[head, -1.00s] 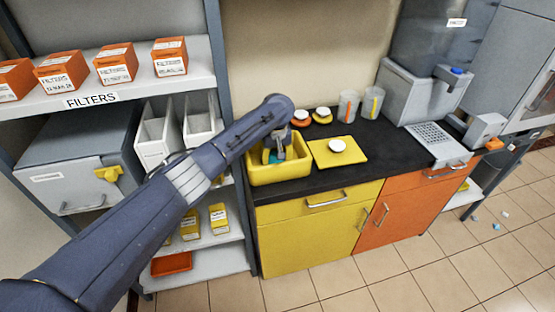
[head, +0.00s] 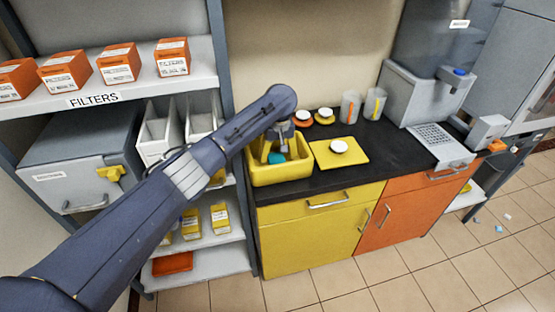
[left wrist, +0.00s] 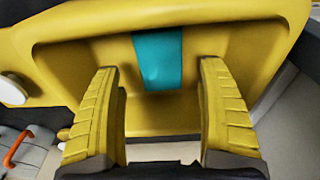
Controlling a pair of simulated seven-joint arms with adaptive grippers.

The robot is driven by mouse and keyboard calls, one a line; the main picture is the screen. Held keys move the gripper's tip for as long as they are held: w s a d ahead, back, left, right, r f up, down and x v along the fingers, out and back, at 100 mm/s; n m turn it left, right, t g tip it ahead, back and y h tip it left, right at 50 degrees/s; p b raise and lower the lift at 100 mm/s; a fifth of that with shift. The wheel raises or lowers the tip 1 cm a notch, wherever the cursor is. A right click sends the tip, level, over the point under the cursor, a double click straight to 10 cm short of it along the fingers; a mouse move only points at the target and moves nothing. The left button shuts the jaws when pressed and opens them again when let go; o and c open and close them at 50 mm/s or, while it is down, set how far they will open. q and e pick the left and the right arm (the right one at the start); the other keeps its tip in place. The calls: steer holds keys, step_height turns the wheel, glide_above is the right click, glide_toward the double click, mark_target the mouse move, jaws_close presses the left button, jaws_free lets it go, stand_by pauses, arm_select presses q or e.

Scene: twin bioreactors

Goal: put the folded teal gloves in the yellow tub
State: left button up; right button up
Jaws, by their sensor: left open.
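The yellow tub (head: 283,173) stands on the black counter at its left end, and its rim and inside fill much of the left wrist view (left wrist: 60,25). The folded teal gloves (head: 276,157) lie inside the tub; they show in the left wrist view as a teal strip (left wrist: 158,60) against the yellow inside. My left gripper (head: 268,150) is over the tub, pointing down into it. In the left wrist view its yellow fingers (left wrist: 160,78) are spread apart with nothing held between them, and the gloves show beyond them. My right gripper is not in view.
A yellow board (head: 352,158) with a white-topped lid (head: 339,146) lies right of the tub. Two more lids (head: 313,117) and two clear beakers (head: 362,105) stand behind. A filter shelf (head: 190,85) is at left. The counter's middle front is clear.

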arm_select(q)
step_height(320, 180, up, 8)
steer(key=s, duration=0.1)
steer(key=shift+r, duration=0.25)
steer(key=shift+d, duration=0.1)
stand_by(0.3)
